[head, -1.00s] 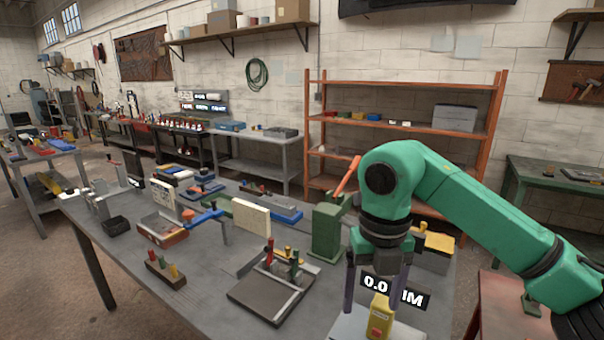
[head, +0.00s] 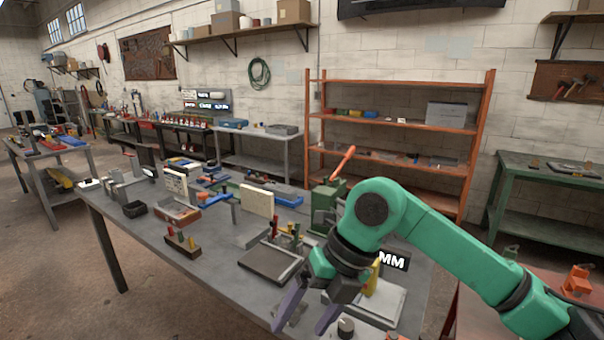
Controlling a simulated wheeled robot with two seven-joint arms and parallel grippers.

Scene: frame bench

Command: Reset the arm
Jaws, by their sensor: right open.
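My right arm (head: 440,235) is green and comes in from the right. Its gripper (head: 305,325) hangs over the front right part of the grey workbench (head: 215,265), with its two purple-grey fingers apart and nothing visible between them. A yellow object (head: 372,280) stands behind the gripper on a light grey plate (head: 395,303), partly hidden by the arm. A black display with "MM" (head: 394,260) shows beside the arm, partly covered. My left gripper is not in view.
A dark flat tray (head: 268,264) lies left of the gripper. A green press with a red-orange lever (head: 343,162) stands behind the arm. A wooden block with coloured pegs (head: 182,244) and a black bin (head: 135,209) are further left. An orange shelf (head: 400,122) stands behind.

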